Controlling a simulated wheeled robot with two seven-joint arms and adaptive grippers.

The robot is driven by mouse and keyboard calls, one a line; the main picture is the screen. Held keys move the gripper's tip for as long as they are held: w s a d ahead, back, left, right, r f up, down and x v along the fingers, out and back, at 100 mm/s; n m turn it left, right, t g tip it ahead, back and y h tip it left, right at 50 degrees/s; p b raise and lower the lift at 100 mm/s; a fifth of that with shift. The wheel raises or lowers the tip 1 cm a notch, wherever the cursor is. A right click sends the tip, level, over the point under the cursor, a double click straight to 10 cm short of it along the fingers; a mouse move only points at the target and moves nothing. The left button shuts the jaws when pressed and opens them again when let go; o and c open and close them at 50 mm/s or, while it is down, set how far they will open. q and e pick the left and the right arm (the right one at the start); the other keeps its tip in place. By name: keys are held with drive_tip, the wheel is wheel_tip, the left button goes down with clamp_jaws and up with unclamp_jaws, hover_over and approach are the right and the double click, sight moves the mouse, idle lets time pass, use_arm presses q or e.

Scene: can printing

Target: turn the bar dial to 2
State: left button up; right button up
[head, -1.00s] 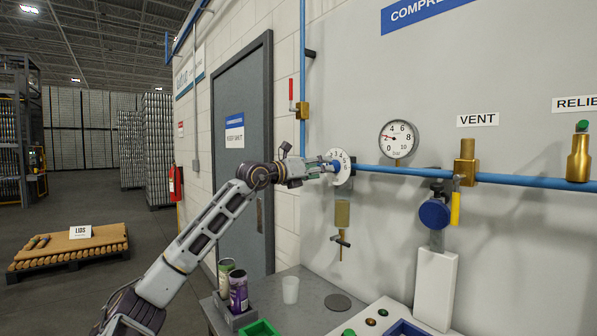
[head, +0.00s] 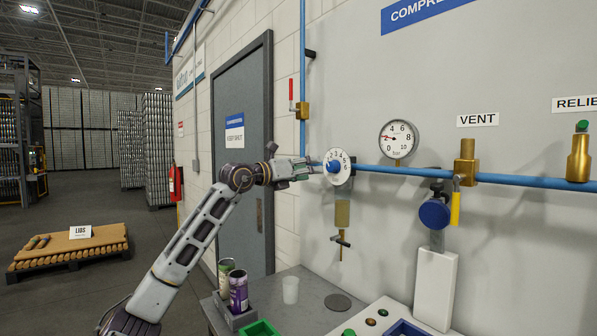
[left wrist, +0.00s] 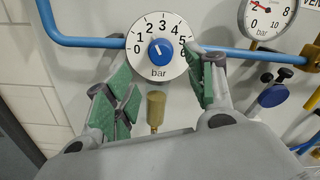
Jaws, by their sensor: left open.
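The bar dial (head: 338,167) is a white disc with a blue knob on the blue wall pipe. In the left wrist view its face (left wrist: 160,72) carries numbers 0 to 6 and the word bar. The white mark on the blue knob (left wrist: 161,53) points up and slightly left, about toward 2. My left gripper (head: 314,168) is open and empty, a little left of the dial and apart from the knob. In the left wrist view its green-padded fingers (left wrist: 164,88) are spread below and to either side of the dial. My right gripper is not in view.
A pressure gauge (head: 398,139) sits right of the dial, its needle low on the left. A brass fitting (head: 342,213) hangs below the dial. A yellow-handled vent valve (head: 456,208) is farther right. The bench (head: 318,309) below holds cans and a cup.

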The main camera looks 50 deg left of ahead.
use_arm(q)
drive_tip(key=shift+s+a, duration=0.2)
drive_tip(key=shift+s, duration=1.4)
drive_tip(key=shift+f, duration=0.1)
